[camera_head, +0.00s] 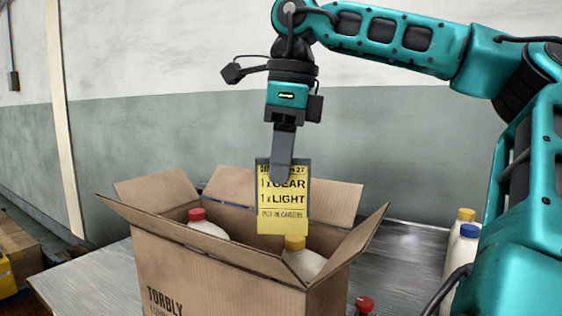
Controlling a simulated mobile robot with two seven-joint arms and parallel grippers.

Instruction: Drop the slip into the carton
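The slip (283,212) is a yellow card with dark print reading partly "GEAR" and "LIGHT". It hangs upright from my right gripper (282,168), whose fingers are shut on its top edge. The slip is in front of or above the opening of the carton (215,275); its exact depth is hard to tell. The carton is brown cardboard with its flaps spread open. Inside it are a bottle with a red cap (207,226) and a bottle with a yellow cap (303,259). My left gripper is not in view.
The carton stands on a grey metal table (405,255). At the right, beside my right arm, stand bottles with a yellow cap (465,215) and a blue cap (468,232). More boxes (18,250) are at far left.

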